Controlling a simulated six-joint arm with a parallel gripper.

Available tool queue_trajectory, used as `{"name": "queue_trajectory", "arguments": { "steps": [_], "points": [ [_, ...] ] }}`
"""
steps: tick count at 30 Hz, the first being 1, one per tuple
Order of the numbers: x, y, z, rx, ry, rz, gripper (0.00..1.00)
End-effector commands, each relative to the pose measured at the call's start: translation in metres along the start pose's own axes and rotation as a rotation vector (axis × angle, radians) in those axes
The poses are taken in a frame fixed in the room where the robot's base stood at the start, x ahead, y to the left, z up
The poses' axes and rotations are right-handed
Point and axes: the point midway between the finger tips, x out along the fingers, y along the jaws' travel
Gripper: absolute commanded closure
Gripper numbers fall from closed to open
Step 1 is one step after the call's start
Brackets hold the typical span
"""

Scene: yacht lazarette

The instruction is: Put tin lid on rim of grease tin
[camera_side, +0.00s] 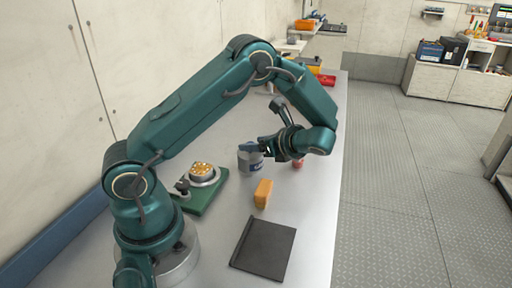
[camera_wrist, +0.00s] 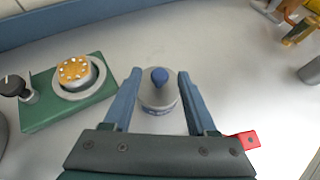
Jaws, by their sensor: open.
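The grease tin (camera_side: 250,164) is a grey can with a dark blue label band, standing upright on the bench. In the wrist view the tin (camera_wrist: 160,111) sits between my fingers. A grey disc with a blue knob, which looks like the tin lid (camera_wrist: 160,76), covers its top and looks centred; I cannot tell if it is fully seated. My gripper (camera_wrist: 160,73) is open, with a blue finger on each side of the knob and visible gaps to it. In the side view my gripper (camera_side: 252,147) is at the tin's top and hides most of the lid.
A green board (camera_side: 206,192) with a round orange-topped part stands left of the tin. An orange block (camera_side: 263,193) and a dark flat tray (camera_side: 264,248) lie nearer the camera. A red object (camera_side: 298,163) is right of the tin. The bench's right side is mostly clear.

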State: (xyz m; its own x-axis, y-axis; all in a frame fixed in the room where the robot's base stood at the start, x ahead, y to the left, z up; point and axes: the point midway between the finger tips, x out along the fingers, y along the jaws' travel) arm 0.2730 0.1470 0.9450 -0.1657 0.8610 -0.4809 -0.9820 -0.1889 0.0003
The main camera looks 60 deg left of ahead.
Motion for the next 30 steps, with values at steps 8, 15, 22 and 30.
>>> {"name": "queue_trajectory", "arguments": {
  "steps": [8, 15, 22, 30],
  "points": [
    [-0.061, -0.002, -0.001, -0.001, 0.001, -0.007, 0.43],
    [-0.089, -0.001, 0.0, 0.0, 0.001, -0.001, 0.43],
    [-0.1, 0.011, 0.01, -0.1, 0.106, 0.009, 0.43],
    [-0.122, 0.056, 0.025, -0.46, 0.453, 0.066, 0.43]
  ]
}}
